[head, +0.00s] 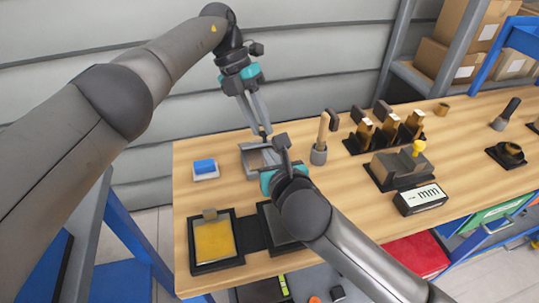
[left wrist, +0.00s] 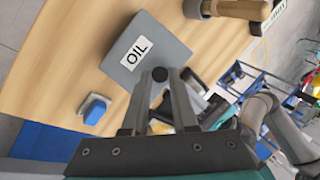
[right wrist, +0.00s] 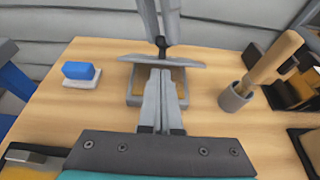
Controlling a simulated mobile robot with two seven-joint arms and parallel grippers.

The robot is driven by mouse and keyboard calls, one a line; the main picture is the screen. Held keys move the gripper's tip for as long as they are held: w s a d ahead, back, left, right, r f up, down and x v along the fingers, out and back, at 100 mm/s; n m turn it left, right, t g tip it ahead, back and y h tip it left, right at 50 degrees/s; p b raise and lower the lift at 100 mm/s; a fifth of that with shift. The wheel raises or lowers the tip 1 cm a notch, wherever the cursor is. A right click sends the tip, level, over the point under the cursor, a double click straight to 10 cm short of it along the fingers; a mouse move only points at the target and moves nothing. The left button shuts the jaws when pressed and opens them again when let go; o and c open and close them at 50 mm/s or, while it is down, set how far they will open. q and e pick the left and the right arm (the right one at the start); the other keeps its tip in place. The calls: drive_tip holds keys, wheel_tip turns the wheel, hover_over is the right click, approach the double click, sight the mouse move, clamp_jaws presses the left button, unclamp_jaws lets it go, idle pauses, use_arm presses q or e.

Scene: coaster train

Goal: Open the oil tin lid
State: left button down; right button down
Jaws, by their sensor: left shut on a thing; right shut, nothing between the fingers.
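The grey oil tin (right wrist: 134,98) stands on the bench, with amber colour showing inside it in the right wrist view. Its grey lid (left wrist: 172,48), labelled OIL, sits above the tin, tilted, with a gap at the near side. My left gripper (head: 264,133) is shut on the lid's black knob (left wrist: 159,76). The lid's edge shows in the right wrist view (right wrist: 190,63). My right gripper (right wrist: 162,74) is shut and empty, at the tin's near side. Its fingers cover part of the tin. Whether the lid still touches the far rim is hidden.
A blue block on a white dish (head: 205,175) stands left of the tin. A pot with a wooden-handled tool (head: 319,155) stands close on the right. A black-framed yellow tray (head: 190,242) lies at the front. Bench is clear between dish and tin.

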drive_tip(key=shift+w+a+r, duration=0.15)
drive_tip(key=shift+w+r, duration=0.3)
drive_tip(key=shift+r, duration=0.4)
use_arm(q)
drive_tip(key=shift+s, duration=0.1)
use_arm(e)
drive_tip(key=shift+r, duration=0.1)
use_arm(q)
drive_tip(key=c, duration=0.7)
unclamp_jaws()
use_arm(e)
drive_tip(key=shift+f, duration=0.2)
drive_tip(key=shift+f, duration=0.1)
